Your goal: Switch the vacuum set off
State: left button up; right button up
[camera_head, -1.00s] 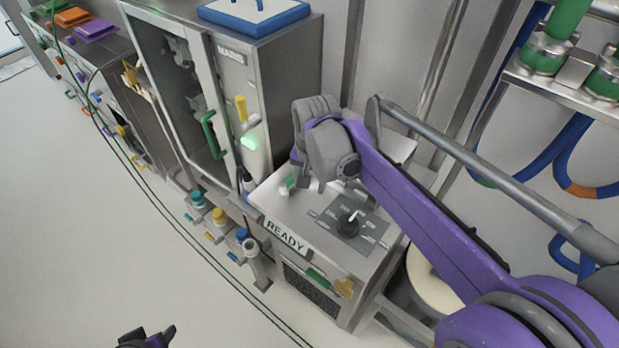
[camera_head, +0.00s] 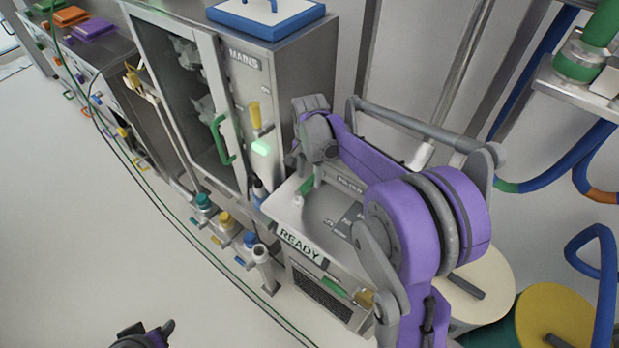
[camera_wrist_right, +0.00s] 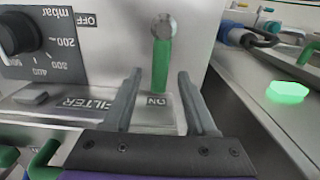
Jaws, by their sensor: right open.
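The vacuum set (camera_head: 286,212) is a grey metal box with a READY plate (camera_head: 300,246). Its green-sleeved toggle lever (camera_wrist_right: 161,62) has a silver ball end; the green part lies toward the ON label (camera_wrist_right: 157,101). The OFF label (camera_wrist_right: 87,20) is farther off. My right gripper (camera_wrist_right: 159,74) is open, one finger on each side of the lever, with gaps on both sides; in the head view its fingertips are mostly hidden by my wrist. My left gripper (camera_head: 168,328) shows only partly at the bottom edge, low over the floor.
A black mbar dial (camera_wrist_right: 18,34) stands beside the lever. The MAINS cabinet (camera_head: 265,100), with a yellow handle (camera_head: 255,115) and a lit green lamp (camera_head: 262,147), adjoins the set.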

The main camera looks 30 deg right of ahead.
jog(key=shift+f, duration=0.65)
grip_shut()
dwell(1.0)
